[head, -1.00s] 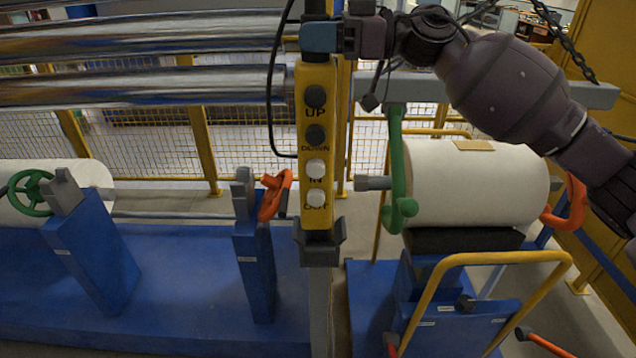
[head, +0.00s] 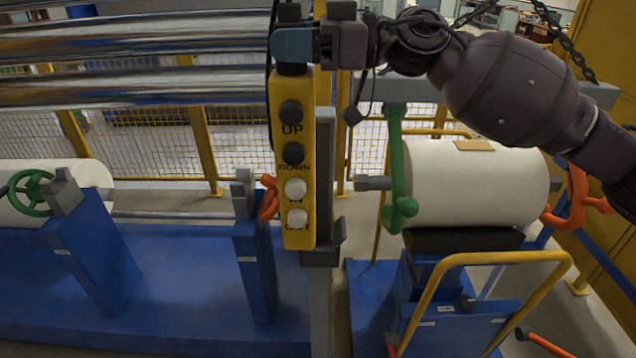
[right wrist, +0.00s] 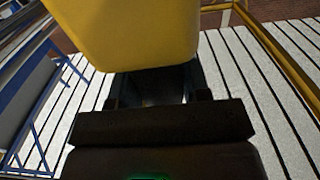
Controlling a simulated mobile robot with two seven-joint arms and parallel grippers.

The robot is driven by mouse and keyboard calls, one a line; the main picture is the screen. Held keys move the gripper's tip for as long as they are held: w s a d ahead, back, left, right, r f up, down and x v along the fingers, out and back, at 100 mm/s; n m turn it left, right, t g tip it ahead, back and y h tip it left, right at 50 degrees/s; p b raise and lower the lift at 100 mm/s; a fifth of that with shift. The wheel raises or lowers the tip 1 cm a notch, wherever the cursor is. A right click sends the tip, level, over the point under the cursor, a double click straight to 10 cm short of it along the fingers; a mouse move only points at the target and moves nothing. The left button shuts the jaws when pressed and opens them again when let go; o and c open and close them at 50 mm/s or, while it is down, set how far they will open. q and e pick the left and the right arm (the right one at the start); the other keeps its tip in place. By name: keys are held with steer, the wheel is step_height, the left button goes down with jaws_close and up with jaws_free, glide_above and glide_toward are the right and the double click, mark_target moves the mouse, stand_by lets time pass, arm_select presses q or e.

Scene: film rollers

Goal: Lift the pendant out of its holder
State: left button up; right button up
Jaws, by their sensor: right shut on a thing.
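In the right wrist view the pendant's yellow body (right wrist: 130,30) fills the top, beyond the dark gripper. My left gripper is not in view.
A white roll (head: 475,185) with a green handle (head: 397,170) rests on a blue cart with a yellow rail (head: 440,285) at right. Blue stands (head: 255,265) are at left. Shiny rollers (head: 130,85) lie behind, upper left. Mesh fencing crosses the back.

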steer(key=shift+s+a+r, duration=0.1)
steer(key=shift+s+a, duration=0.25)
steer(key=shift+s, duration=0.3)
steer(key=shift+s+a+f, duration=0.1)
steer(key=shift+s+a, duration=0.3)
steer(key=shift+s, duration=0.2)
steer(key=shift+s+a+r, duration=0.1)
steer(key=shift+s+a, duration=0.25)
steer(key=shift+s, duration=0.3)
